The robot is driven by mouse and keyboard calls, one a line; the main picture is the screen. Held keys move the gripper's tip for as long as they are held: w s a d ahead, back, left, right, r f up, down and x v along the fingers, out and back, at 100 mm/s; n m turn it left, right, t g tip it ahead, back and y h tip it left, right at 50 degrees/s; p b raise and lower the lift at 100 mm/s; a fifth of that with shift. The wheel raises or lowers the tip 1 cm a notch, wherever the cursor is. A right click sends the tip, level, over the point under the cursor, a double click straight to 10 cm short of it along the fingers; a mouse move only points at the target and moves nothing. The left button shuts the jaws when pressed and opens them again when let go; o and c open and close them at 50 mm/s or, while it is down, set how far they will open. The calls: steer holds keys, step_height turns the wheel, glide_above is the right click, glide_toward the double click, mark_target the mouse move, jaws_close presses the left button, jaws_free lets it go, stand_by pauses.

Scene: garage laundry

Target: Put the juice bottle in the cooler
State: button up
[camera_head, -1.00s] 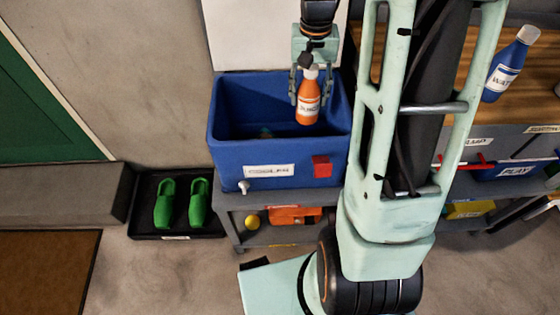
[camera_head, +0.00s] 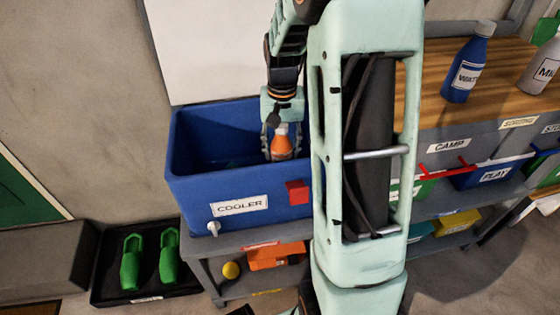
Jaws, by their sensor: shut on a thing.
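The orange juice bottle (camera_head: 282,148) with its pale cap is inside the blue cooler (camera_head: 190,190), toward its right side. Only the upper part of the bottle shows; the cooler's front wall hides the rest. My gripper (camera_head: 278,138) is shut on the bottle, with a finger on each side of it, pointing down into the open cooler. I cannot tell whether the bottle touches the cooler floor. The cooler has a white "COOLER" label, a red patch and a pale spigot on its front.
The cooler stands on a grey shelf unit (camera_head: 222,272). A blue water bottle (camera_head: 467,65) and a grey bottle (camera_head: 543,65) stand on the wooden top (camera_head: 430,90) at the right. Green clogs (camera_head: 132,262) lie in a black tray at the lower left. My arm hides the middle.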

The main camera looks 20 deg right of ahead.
mark_target(282, 124)
steer(key=shift+f+b, duration=0.4)
steer(key=shift+f, duration=1.25)
steer(key=shift+f, duration=0.1)
steer(key=shift+f, duration=0.25)
steer(key=o, duration=1.6)
step_height(282, 124, up, 13)
steer(key=p, duration=0.3)
steer(key=shift+f+p, duration=0.15)
steer(key=shift+p, duration=0.2)
